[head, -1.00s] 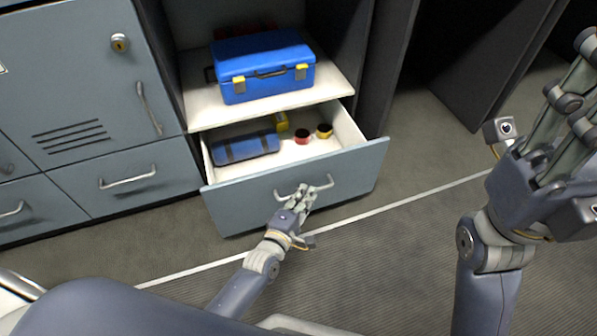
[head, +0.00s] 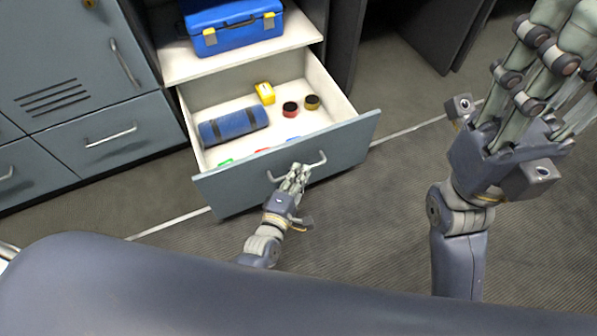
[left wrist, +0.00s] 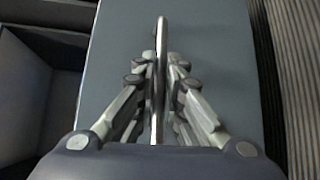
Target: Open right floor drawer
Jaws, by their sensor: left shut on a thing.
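The floor drawer (head: 345,147) is pulled out, with its grey front well clear of the cabinet and its white inside in view. My left gripper (head: 295,177) is shut on the drawer's bar handle (head: 318,160). In the left wrist view the handle (left wrist: 160,60) runs between the fingers of the left gripper (left wrist: 157,85). My right gripper (head: 540,75) is raised at the right of the head view, away from the drawer, with its fingers spread and nothing seen between them.
The drawer holds a blue roll (head: 233,125), a yellow item (head: 265,93), a red roll (head: 290,108) and a dark one (head: 312,102). A blue toolbox (head: 235,27) sits on the shelf above. Shut lockers (head: 125,140) stand left. The floor right of the drawer is clear.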

